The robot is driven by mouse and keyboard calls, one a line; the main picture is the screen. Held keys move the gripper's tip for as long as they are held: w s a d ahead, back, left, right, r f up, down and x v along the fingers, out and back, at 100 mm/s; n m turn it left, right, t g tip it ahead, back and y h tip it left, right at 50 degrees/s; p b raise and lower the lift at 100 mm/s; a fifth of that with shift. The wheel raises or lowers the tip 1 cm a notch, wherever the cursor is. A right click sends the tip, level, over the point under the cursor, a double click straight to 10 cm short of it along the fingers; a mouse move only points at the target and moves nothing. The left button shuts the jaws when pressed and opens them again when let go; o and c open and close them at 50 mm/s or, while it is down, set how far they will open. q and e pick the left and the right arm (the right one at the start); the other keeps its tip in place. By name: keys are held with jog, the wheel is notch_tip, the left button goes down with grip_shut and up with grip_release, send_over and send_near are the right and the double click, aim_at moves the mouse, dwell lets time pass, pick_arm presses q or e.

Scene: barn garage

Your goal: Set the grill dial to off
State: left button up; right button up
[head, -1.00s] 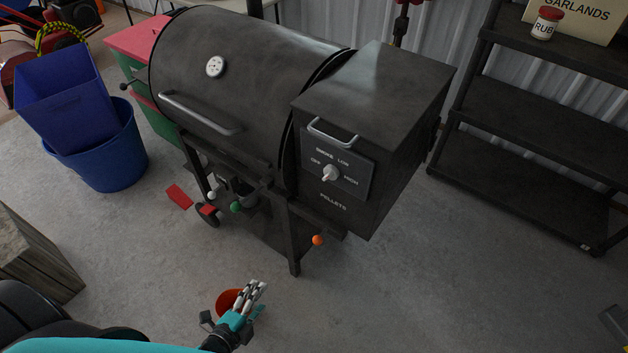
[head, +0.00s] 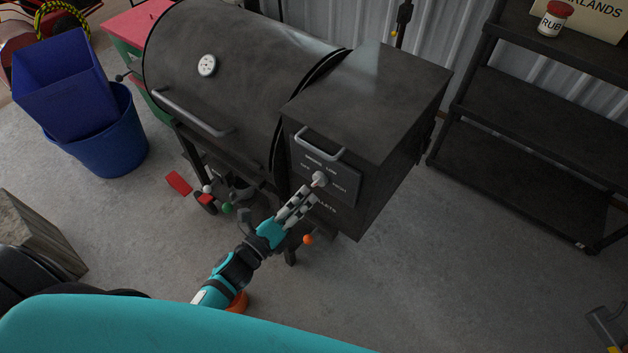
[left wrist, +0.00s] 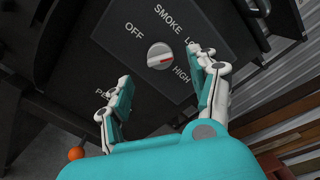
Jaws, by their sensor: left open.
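The grill (head: 235,80) is a black barrel with a boxy pellet hopper at its right end. On the hopper's front panel is a round light grey dial (head: 320,178), also in the left wrist view (left wrist: 160,55). It has a red mark lying roughly sideways; the labels OFF, SMOKE, LOW and HIGH surround it. I cannot tell for sure which label the mark points to. My left gripper (head: 311,192) is open in front of the panel, its fingers reaching up toward the dial. In the left wrist view (left wrist: 162,82) the fingers are spread below and beside the dial, gripping nothing.
A metal handle (head: 319,145) sits just above the dial. An orange ball-like knob (head: 308,239) is below the hopper. Blue bins (head: 105,140) stand left and a black shelf (head: 530,160) right. Open concrete floor lies in front right.

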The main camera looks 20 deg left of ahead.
aim_at(314, 185)
pick_arm(q)
jog(key=p+x, duration=0.1)
jog(key=x, duration=0.5)
jog(key=shift+c, duration=0.4)
jog(key=c, duration=1.1)
